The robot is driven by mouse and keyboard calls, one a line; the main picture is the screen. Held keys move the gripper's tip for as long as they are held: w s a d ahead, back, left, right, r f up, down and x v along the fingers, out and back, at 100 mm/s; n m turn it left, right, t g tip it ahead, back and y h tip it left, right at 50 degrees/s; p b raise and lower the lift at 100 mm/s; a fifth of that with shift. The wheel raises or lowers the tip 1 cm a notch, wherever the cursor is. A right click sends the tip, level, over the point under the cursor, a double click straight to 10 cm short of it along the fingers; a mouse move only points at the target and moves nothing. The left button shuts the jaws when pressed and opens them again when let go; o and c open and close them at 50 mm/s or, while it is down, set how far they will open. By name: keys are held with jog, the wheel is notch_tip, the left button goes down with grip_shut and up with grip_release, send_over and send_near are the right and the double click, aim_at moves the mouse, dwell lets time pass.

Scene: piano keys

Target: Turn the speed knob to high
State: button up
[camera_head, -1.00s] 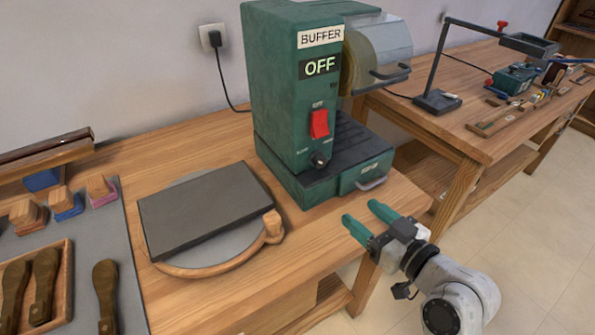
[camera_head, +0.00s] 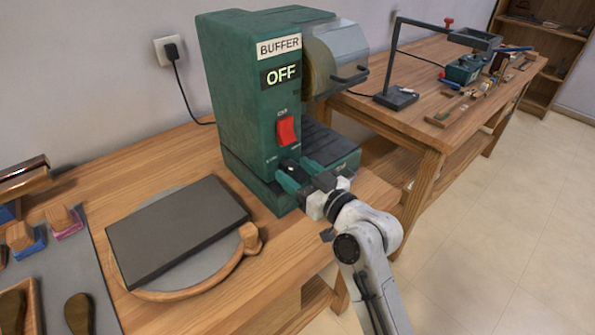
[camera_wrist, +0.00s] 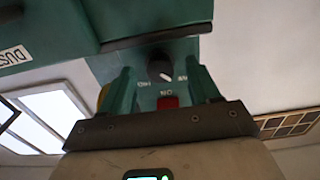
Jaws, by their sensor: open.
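The speed knob (camera_wrist: 160,68) is a small dark round knob with a light pointer mark, on the front of the green buffer machine (camera_head: 235,105). In the head view it is mostly hidden by my fingers. My gripper (camera_head: 292,174) is open at the lower front of the machine, its green fingers pointing at the panel. In the wrist view the knob shows between the two fingers, with a finger on each side; I cannot tell whether they touch it. The red switch (camera_head: 286,130) is above the knob, and the display (camera_head: 281,74) reads OFF.
A round wooden-rimmed base with a dark slab (camera_head: 178,230) lies left of the machine on the wooden bench (camera_head: 235,295). A clear guard (camera_head: 336,57) with a handle is at the machine's right. A second bench with a lamp stand (camera_head: 397,97) stands behind right.

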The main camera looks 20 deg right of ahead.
jog(key=shift+c, duration=0.3)
jog(key=c, duration=1)
jog(key=m+p, duration=0.2)
jog(key=m, duration=0.2)
jog(key=shift+r+m, duration=0.15)
jog(key=shift+m, duration=0.15)
jog(key=m+p, duration=0.2)
jog(key=m, duration=0.2)
jog(key=shift+m+p, duration=0.3)
jog(key=shift+p, duration=0.05)
jog(key=m+p, duration=0.3)
jog(key=m, duration=0.2)
jog(key=shift+m+p, duration=1)
jog(key=shift+m, duration=0.9)
